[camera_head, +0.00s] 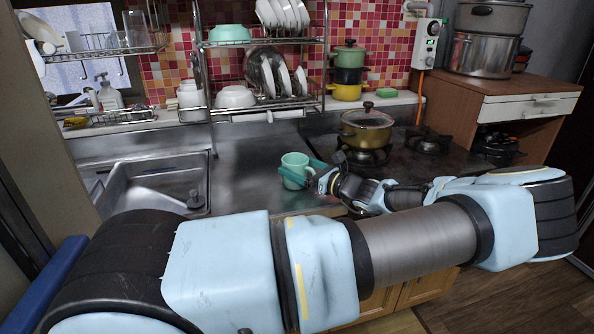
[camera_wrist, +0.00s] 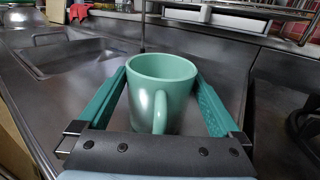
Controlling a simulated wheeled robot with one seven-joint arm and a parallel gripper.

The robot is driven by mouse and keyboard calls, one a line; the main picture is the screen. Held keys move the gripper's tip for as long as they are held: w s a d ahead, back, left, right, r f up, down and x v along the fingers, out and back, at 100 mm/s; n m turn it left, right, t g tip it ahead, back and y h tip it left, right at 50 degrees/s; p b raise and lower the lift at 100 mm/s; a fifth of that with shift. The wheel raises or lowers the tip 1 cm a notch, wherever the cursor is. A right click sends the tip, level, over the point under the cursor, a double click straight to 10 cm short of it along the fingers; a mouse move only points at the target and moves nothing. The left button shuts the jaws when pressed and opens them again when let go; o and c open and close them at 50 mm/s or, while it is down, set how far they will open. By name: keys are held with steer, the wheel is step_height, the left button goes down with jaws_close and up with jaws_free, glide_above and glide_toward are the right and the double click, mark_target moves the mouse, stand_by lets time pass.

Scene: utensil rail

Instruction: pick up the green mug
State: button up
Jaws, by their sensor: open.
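The green mug (camera_head: 295,165) stands upright on the steel counter, to the right of the sink. In the wrist view the mug (camera_wrist: 162,88) is between the two green fingers of my gripper (camera_wrist: 160,85), with its handle pointing back toward the palm. My gripper (camera_head: 302,173) is open, with one finger on each side of the mug. A narrow gap shows on the left side; on the right I cannot tell whether the finger touches. The mug's base is partly hidden by the gripper.
The sink (camera_head: 160,185) lies to the left. A gas stove with a lidded pot (camera_head: 366,130) is on the right. A dish rack (camera_head: 265,105) with plates and bowls stands behind. The counter behind the mug is clear.

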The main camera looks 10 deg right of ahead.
steer(key=shift+w+a, duration=0.15)
steer(key=c, duration=1.4)
